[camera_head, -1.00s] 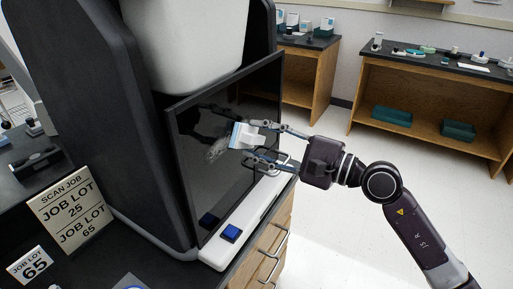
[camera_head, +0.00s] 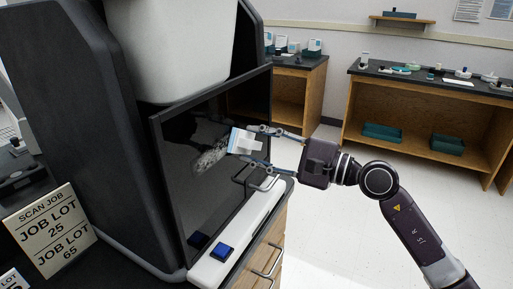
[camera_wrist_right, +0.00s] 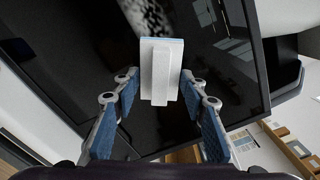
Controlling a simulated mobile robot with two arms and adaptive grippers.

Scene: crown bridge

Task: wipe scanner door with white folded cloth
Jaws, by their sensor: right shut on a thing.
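The scanner door (camera_head: 215,205) is a dark, glossy panel on the front of the dark scanner. It also fills much of the right wrist view (camera_wrist_right: 60,65). A pale speckled smudge (camera_head: 210,157) shows on the door, left of the cloth; it is at the top of the wrist view (camera_wrist_right: 146,14). My right gripper (camera_head: 256,145) is shut on the white folded cloth (camera_head: 241,141), which has a blue edge. In the wrist view the cloth (camera_wrist_right: 160,70) stands out between the fingertips, facing the door. I cannot tell whether it touches the door.
A metal handle (camera_head: 257,178) sits just below the gripper. A white ledge (camera_head: 255,212) with a blue block (camera_head: 222,252) runs along the door's foot. A job sign (camera_head: 48,231) stands at lower left. Benches (camera_head: 420,125) stand behind, with clear floor between.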

